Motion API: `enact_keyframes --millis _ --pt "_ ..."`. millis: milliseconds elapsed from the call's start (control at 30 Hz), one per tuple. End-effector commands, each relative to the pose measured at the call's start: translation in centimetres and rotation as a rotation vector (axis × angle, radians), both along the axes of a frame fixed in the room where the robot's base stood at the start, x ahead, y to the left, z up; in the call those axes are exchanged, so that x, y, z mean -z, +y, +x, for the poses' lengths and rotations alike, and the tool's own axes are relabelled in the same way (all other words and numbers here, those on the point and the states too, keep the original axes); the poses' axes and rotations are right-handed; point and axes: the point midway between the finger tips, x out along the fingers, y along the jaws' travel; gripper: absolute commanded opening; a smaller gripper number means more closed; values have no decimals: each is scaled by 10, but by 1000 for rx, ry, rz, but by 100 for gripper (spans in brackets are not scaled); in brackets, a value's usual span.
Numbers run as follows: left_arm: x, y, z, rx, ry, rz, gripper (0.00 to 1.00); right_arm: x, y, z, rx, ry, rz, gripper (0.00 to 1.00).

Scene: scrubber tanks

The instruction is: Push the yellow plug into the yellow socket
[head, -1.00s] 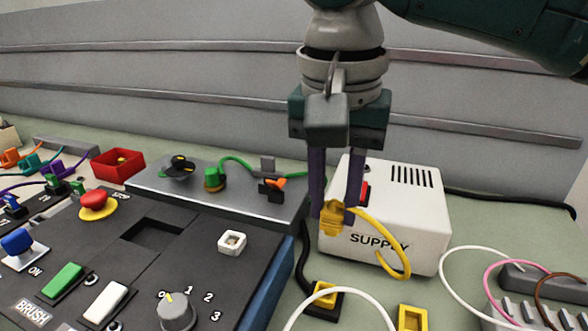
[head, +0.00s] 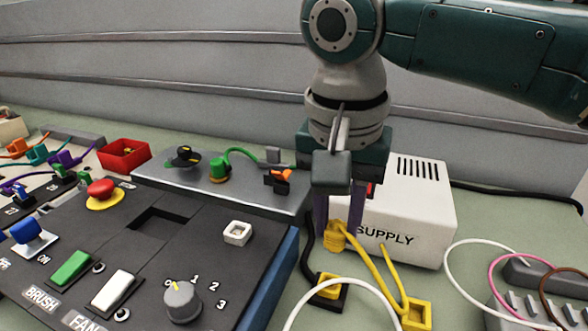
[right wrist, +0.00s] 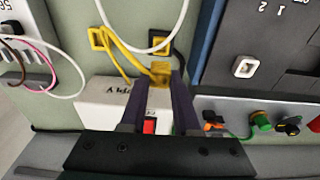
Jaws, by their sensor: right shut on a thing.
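My right gripper (head: 338,222) is shut on the yellow plug (head: 336,238), which hangs from the fingertips in front of the white supply box (head: 405,215). In the right wrist view the plug (right wrist: 160,70) sits between the two dark purple fingers (right wrist: 160,80). The yellow socket (head: 329,289), a yellow square frame on a black base, lies on the table below the plug; it also shows in the right wrist view (right wrist: 159,41). The plug is apart from the socket. A yellow cable (head: 390,262) runs from the plug to a yellow block (head: 416,314). My left gripper is not seen.
A white cable (head: 345,284) arches close to the socket, and a black cable (head: 306,240) runs beside it. The dark control panel (head: 215,265) with its blue edge stands to the left. Pink and brown cables lie at the right.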

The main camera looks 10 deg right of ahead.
Motion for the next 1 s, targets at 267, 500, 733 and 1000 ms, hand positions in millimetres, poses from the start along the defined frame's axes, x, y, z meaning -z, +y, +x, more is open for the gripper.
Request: enact_keyframes --millis 267,500,733,1000 --pt "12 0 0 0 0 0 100 27 1 0 0 1 1 0" --pt "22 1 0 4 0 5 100 48 0 0 0 1 1 0" --pt "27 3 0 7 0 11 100 59 0 0 -1 0 1 0" --pt "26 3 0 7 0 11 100 59 0 0 -1 -1 0 0"
